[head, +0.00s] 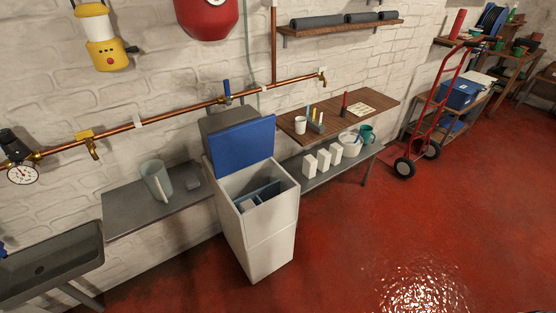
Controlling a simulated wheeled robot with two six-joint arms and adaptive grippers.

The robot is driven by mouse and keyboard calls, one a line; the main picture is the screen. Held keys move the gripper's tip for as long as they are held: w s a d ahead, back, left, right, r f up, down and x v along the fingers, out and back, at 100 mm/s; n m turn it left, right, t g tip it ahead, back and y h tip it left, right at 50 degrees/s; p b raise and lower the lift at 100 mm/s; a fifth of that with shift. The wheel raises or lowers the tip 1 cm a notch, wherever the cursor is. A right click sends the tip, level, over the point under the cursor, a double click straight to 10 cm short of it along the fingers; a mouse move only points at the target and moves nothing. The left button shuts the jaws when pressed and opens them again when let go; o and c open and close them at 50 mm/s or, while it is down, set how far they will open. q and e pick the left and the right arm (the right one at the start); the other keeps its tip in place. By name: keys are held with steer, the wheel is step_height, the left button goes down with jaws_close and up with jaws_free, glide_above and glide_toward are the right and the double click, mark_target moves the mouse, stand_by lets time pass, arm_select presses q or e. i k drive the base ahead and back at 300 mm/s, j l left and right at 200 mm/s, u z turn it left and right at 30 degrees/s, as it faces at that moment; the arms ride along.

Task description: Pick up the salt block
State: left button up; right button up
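Three white blocks, which look like salt blocks, stand upright in a row on the low grey shelf right of the white cabinet: the left block (309,164), the middle block (323,161) and the right block (336,154). The white cabinet (268,240) stands open with its blue lid (243,146) tilted up. Inside it I see a dark blue divider and a small greyish piece (248,204), which I cannot identify for sure. Neither of my grippers is in view.
A white tub (349,143) and a teal mug (367,134) stand right of the blocks. A wooden shelf (378,103) hangs above them. A grey jug (157,181) stands on the left bench (125,214). A red hand truck (436,110) stands farther right. The red floor in front is clear.

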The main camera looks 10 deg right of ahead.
mark_target(308, 169)
steer(key=i+l+u, duration=0.1)
steer(key=l, duration=0.3)
steer(key=i+l+u, duration=0.1)
steer(key=i+l, duration=0.2)
steer(key=i+l+u, duration=0.15)
steer(key=l, duration=0.35)
steer(key=i+l+u, duration=0.1)
steer(key=l, duration=0.35)
steer(key=i+l+u, duration=0.1)
steer(key=l, duration=0.35)
steer(key=i+l+u, duration=0.1)
steer(key=i+l, duration=0.15)
steer(key=l, duration=0.2)
steer(key=i+l+u, duration=0.1)
steer(key=l, duration=0.35)
steer(key=i+l, duration=0.1)
steer(key=l, duration=0.7)
steer(key=i+l, duration=0.15)
steer(key=l, duration=0.25)
steer(key=i+l, duration=0.1)
steer(key=l, duration=0.3)
